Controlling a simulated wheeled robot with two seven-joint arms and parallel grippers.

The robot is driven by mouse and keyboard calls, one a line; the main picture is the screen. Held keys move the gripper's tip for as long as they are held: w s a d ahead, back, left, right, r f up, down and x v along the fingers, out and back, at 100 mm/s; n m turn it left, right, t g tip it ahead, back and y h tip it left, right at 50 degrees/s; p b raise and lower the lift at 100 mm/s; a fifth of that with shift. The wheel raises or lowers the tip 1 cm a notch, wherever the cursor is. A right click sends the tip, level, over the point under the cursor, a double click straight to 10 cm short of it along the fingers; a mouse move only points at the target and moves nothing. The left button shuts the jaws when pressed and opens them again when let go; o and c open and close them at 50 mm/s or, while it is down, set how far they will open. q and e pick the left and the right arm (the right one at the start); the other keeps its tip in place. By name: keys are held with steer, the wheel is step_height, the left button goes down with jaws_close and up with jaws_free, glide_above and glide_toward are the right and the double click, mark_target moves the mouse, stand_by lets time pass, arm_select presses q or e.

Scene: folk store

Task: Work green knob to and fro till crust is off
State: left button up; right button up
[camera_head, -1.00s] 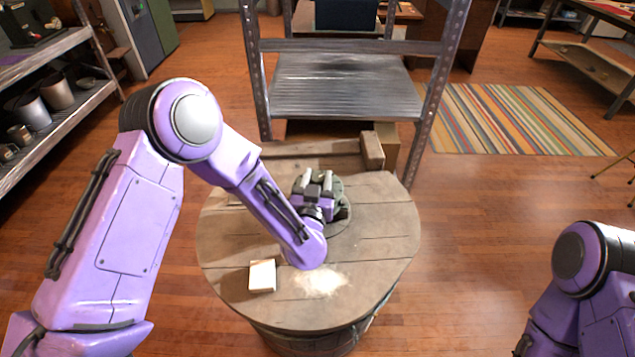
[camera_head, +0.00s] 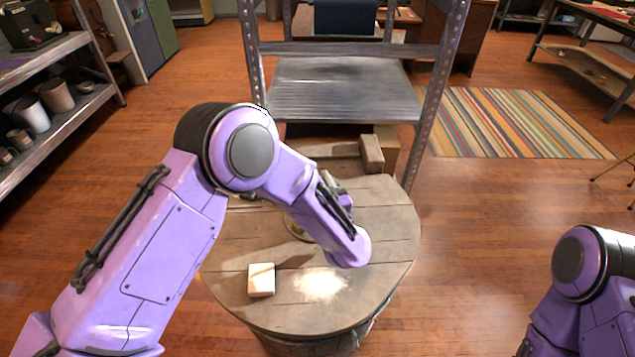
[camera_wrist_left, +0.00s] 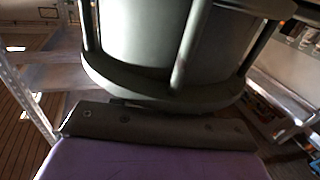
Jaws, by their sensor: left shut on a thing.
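My left gripper (camera_head: 330,187) is over the round wooden table, mostly hidden behind my own forearm. The left wrist view shows a dark grey-green rounded body with upright bars (camera_wrist_left: 175,85) close in front of my palm; I take it for the green knob, held in the shut gripper. Its lower end and any contact below are hidden. A tan round rim (camera_head: 297,231) shows on the table left of my forearm, partly covered. I cannot make out crust on it. My right gripper is out of view.
A metal shelf rack (camera_head: 340,95) rises behind. The table's right side is clear.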

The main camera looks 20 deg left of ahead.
arm_select(q)
steer(key=shift+r, duration=0.1)
steer(key=o, duration=0.9)
steer(key=shift+o, duration=0.2)
steer(key=v, duration=1)
steer(key=shift+s+d+b, duration=0.15)
steer(key=shift+d+b, duration=0.1)
steer(key=shift+b, duration=0.2)
